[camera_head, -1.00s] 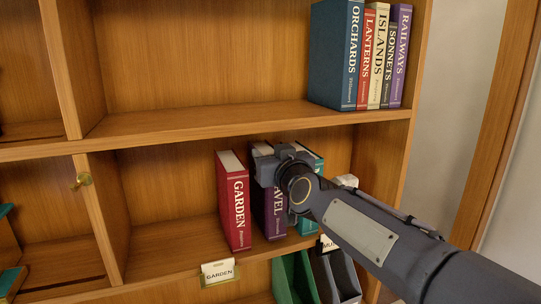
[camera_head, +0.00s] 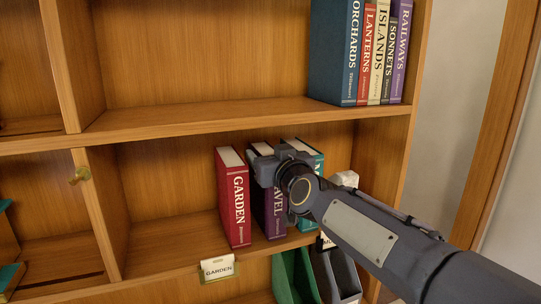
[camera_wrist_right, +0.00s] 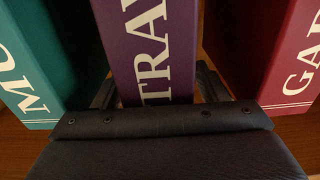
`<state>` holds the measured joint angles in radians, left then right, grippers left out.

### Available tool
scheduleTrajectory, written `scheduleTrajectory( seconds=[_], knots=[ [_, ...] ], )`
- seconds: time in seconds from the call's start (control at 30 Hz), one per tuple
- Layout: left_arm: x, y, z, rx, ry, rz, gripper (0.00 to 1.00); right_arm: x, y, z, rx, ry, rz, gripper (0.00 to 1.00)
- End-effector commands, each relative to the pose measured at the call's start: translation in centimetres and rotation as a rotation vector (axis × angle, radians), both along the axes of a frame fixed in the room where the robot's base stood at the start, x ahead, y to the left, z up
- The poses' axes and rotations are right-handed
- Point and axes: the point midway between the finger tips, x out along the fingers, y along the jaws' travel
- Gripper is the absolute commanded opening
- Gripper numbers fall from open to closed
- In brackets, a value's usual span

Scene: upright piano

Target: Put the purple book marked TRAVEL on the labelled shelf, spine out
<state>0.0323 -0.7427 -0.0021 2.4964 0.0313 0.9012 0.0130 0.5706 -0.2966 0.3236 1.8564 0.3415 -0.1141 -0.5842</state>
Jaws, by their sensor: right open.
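The purple TRAVEL book (camera_head: 276,218) stands upright on the middle shelf (camera_head: 170,243), spine facing out. It is between the red GARDEN book (camera_head: 236,205) and a teal book (camera_head: 311,160), with gaps on both sides. My right gripper (camera_head: 279,168) is in front of its spine and covers part of the title. In the right wrist view, the purple spine (camera_wrist_right: 150,45) lies between the open fingers, one on each side. I cannot tell whether they touch it. My left gripper is not in view.
A GARDEN label (camera_head: 217,267) is on the shelf edge below the red book. Another label (camera_head: 327,242) is partly hidden by my right arm. Several books, including ORCHARDS (camera_head: 342,55), stand on the shelf above. The middle shelf is clear left of GARDEN.

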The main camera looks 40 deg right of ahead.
Motion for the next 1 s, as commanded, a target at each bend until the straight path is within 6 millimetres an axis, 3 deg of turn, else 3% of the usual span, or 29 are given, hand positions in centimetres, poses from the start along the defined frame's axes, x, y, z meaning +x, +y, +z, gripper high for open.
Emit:
scheduleTrajectory(
  seconds=[0.17, 0.6, 1.0],
  knots=[
    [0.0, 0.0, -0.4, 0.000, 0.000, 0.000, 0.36, -0.7, 0.2, -0.3, 0.000, 0.003, 0.000, 0.67],
    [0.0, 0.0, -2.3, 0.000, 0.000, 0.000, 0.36, -6.9, 2.2, -0.1, -0.003, -0.001, 0.000, 0.67],
    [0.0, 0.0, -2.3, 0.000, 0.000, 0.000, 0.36, -7.4, 2.4, 0.0, 0.000, 0.000, 0.000, 0.67]
  ],
)
